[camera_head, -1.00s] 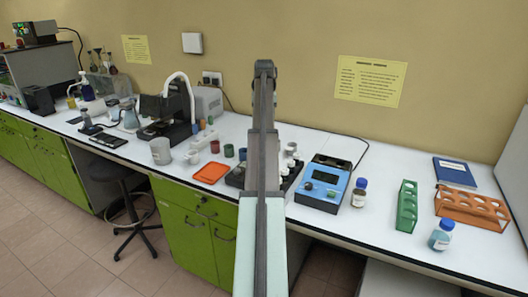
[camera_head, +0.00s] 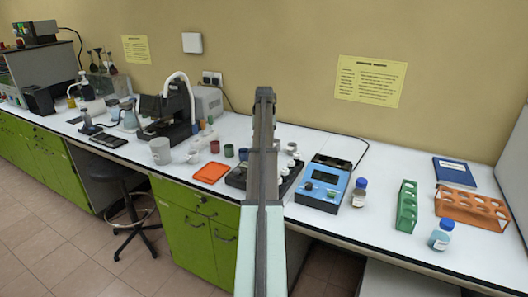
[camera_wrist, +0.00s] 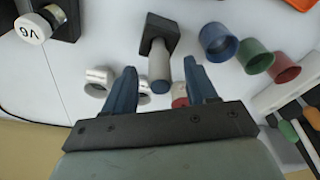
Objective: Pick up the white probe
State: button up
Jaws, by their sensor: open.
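My gripper (camera_wrist: 160,66) is open in the wrist view, with one blue finger on each side and nothing held. A pale cylinder with a blue-grey near end, likely the white probe (camera_wrist: 158,62), shows between the fingertips. It joins a black block (camera_wrist: 160,32) beyond it. Gaps remain between the cylinder and both fingers in the picture; I cannot tell the height difference. In the head view my arm covers the gripper, and I cannot make out the probe.
A blue cup (camera_wrist: 218,42), a green cup (camera_wrist: 254,56) and a red cup (camera_wrist: 282,68) stand close to the right finger. A small labelled white cup (camera_wrist: 98,80) is beside the left finger.

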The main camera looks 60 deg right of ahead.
jog(key=shift+w+d+f, duration=0.1)
jog(key=shift+d+f, duration=0.1)
jog(key=shift+f, duration=1.35)
jog(key=shift+c, duration=0.3)
grip_shut()
